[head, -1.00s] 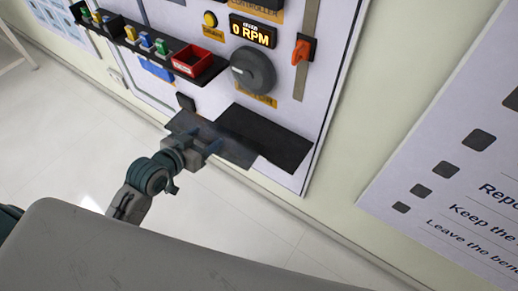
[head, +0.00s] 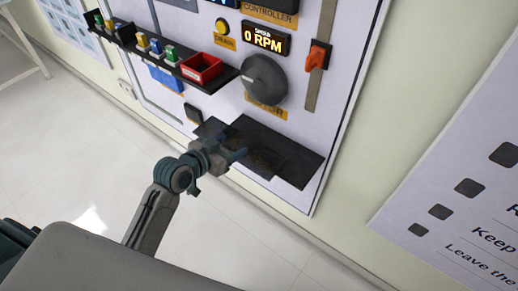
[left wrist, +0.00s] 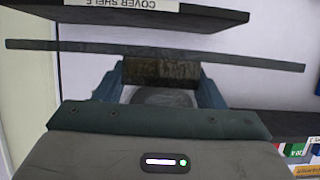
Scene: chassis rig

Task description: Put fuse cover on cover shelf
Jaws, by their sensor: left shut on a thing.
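The fuse cover is a thin dark panel (head: 268,163); in the left wrist view it shows edge-on as a long thin bar (left wrist: 255,60). My left gripper (head: 228,157) is shut on its block-like grip, which shows between the fingers in the left wrist view (left wrist: 160,72). The cover shelf (head: 303,167) is a flat black ledge low on the panel; in the left wrist view it carries an upside-down label (left wrist: 120,4). In the head view the cover overlaps the shelf's left part. In the wrist view a gap separates them. My right gripper is not in view.
A grey rotor knob (head: 264,80) and a speed display (head: 265,37) are above the shelf. A rack with a red bin (head: 201,68) and several small coloured parts is at upper left. An orange-handled switch (head: 318,55) is at right. Floor below is clear.

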